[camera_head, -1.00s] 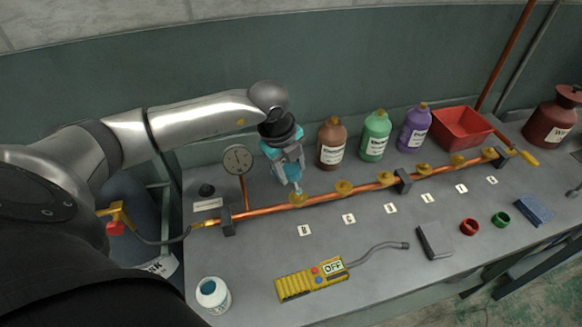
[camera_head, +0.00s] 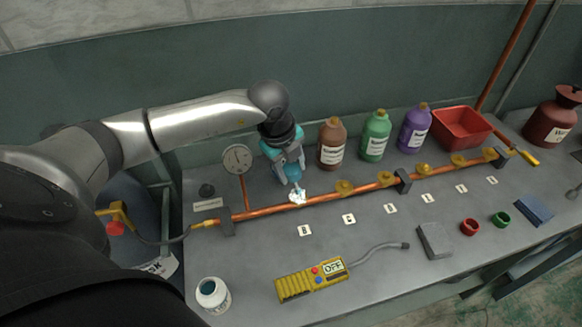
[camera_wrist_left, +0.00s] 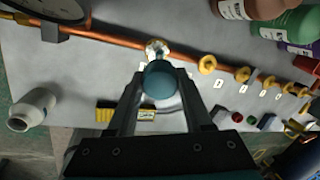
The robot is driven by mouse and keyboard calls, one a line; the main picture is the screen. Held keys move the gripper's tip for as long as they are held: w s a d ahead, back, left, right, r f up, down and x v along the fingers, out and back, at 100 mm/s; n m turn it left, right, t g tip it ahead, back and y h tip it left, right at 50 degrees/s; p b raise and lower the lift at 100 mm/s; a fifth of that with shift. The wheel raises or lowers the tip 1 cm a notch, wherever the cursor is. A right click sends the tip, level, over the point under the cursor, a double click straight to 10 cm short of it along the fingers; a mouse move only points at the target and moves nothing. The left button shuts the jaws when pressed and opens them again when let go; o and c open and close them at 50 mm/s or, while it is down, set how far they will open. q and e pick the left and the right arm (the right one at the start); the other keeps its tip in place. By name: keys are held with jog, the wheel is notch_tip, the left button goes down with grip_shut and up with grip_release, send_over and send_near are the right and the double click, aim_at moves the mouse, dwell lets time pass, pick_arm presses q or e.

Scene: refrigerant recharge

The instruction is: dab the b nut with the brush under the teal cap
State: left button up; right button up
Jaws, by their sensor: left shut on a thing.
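My left gripper (camera_head: 290,167) is shut on the teal cap (camera_wrist_left: 160,80) and holds it upright above the copper pipe. The brush under the cap is mostly hidden; its lower end is at the b nut (camera_head: 298,196), behind the card marked B (camera_head: 305,230). The b nut is coated in white foam, which also shows just beyond the cap in the left wrist view (camera_wrist_left: 156,48). A white jar (camera_head: 213,294) stands open at the front left of the bench. My right gripper is not in view.
The copper pipe (camera_head: 330,200) carries several other brass nuts to the right. A gauge (camera_head: 237,159) stands left of the gripper, and brown (camera_head: 332,145), green (camera_head: 375,136) and purple (camera_head: 414,128) bottles behind. A yellow detector (camera_head: 312,279) lies in front.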

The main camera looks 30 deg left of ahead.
pick_arm(q)
jog(key=shift+r+p, duration=2.5)
jog(key=shift+r, duration=1)
